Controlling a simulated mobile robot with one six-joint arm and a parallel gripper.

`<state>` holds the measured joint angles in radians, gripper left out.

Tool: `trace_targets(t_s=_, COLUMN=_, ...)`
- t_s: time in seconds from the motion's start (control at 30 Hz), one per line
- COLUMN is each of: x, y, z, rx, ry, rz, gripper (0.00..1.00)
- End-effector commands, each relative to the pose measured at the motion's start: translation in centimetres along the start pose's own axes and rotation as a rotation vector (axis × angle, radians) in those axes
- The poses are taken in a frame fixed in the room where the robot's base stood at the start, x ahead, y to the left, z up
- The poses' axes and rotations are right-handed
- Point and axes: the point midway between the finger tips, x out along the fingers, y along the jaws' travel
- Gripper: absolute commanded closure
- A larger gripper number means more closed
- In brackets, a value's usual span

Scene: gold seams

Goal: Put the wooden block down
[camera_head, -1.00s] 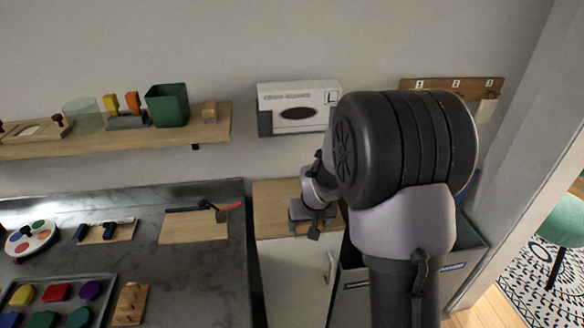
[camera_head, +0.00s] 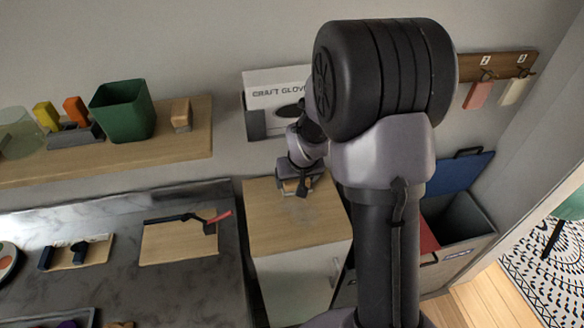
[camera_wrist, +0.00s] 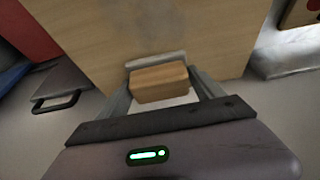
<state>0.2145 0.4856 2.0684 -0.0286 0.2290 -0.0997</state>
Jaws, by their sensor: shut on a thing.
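My gripper (camera_wrist: 162,84) is shut on the wooden block (camera_wrist: 160,85), a small tan block held between its two fingers in the wrist view. A pale grey strip shows just behind the block. In the head view my gripper (camera_head: 297,186) is over the wooden top of the white cabinet (camera_head: 295,232), near its back part. Only a bit of the held block shows there. I cannot tell whether the block touches the top.
The cabinet top is otherwise clear. A glove box (camera_head: 270,92) is on the wall behind. A shelf (camera_head: 150,151) at left holds a green pot (camera_head: 123,112) and another small wooden block (camera_head: 181,115). An open bin (camera_head: 463,228) with a blue lid stands at right.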

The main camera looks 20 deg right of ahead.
Motion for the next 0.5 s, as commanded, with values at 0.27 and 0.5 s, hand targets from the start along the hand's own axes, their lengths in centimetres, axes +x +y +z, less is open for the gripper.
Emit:
trace_targets(t_s=0.27, x=0.56, y=0.03, z=0.22, rx=0.001, ry=0.003, rz=0.0, gripper=0.68)
trace_targets(t_s=0.5, x=0.61, y=0.03, z=0.26, rx=0.001, ry=0.003, rz=0.0, gripper=0.02)
